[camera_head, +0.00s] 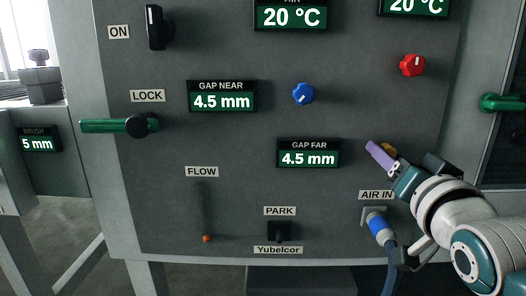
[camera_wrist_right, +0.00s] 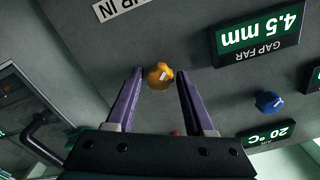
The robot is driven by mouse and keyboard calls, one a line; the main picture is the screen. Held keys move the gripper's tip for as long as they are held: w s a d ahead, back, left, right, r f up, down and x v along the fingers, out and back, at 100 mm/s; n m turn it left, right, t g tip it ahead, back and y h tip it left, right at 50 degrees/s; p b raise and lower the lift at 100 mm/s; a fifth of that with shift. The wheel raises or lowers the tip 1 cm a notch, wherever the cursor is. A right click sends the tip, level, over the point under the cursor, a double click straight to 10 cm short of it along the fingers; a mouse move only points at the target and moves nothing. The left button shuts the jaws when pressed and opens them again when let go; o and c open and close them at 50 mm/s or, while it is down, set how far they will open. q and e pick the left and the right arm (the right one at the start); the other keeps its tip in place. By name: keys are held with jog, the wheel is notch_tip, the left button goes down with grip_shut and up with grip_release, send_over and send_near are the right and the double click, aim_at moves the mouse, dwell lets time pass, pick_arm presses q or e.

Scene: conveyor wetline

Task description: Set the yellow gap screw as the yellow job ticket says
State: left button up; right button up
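The yellow gap screw (camera_wrist_right: 159,77) is a small orange-yellow knob with a pale mark on the panel. In the head view it (camera_head: 389,149) shows partly behind my gripper finger, to the right of the GAP FAR display (camera_head: 308,158), which reads 4.5 mm. My right gripper (camera_wrist_right: 160,72) is open, with one purple finger on each side of the screw and a gap showing on both sides. In the head view my right gripper (camera_head: 379,156) is at the panel's right part. No yellow job ticket is visible. My left gripper is out of view.
The panel also carries a blue knob (camera_head: 303,94), a red knob (camera_head: 411,65), the GAP NEAR display (camera_head: 222,101) at 4.5 mm and a green LOCK handle (camera_head: 110,126). A blue air hose plug (camera_head: 377,223) is below my right gripper.

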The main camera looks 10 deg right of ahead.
jog(key=shift+o, duration=0.3)
jog(key=p+v, duration=0.3)
jog(key=v, duration=0.3)
jog(key=shift+p, duration=0.35)
jog(key=shift+r, duration=0.1)
